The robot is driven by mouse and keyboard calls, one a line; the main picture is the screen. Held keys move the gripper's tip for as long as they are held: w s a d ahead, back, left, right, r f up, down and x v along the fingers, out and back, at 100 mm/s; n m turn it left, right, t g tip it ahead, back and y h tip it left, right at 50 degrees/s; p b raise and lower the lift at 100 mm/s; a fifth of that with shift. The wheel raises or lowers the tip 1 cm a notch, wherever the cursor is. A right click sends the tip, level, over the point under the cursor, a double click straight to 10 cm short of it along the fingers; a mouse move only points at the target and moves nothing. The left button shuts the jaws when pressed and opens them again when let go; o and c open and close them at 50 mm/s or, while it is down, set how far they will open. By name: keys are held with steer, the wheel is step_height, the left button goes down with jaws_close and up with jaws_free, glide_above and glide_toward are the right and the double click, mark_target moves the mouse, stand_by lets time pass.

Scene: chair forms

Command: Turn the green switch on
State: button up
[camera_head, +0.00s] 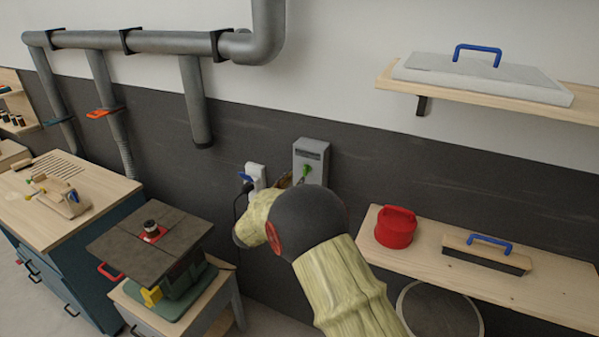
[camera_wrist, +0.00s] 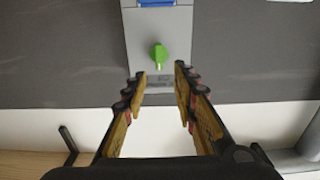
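The green switch (camera_head: 306,171) is a small knob on the front of a grey wall box (camera_head: 312,150). In the wrist view the switch (camera_wrist: 158,56) stands out from the grey plate (camera_wrist: 177,40), just beyond my fingertips and roughly centred between them. My gripper (camera_wrist: 160,75) is open and empty, with a finger on each side of the view and a clear gap between. In the head view my arm hides most of the gripper; one fingertip (camera_head: 286,181) shows just left of the switch. I cannot tell whether the switch is on or off.
A white socket (camera_head: 254,171) with a blue part is left of the box. A blue part (camera_wrist: 156,3) shows at the wrist view's top edge. A shelf (camera_head: 450,272) at right holds a red round container (camera_head: 395,230). A machine (camera_head: 150,240) stands at lower left.

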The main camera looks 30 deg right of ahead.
mark_target(304, 169)
steer(key=x, duration=0.6)
steer(key=shift+w+d, duration=0.15)
steer(key=shift+d, duration=0.15)
steer(key=shift+c, duration=0.8)
jaws_close()
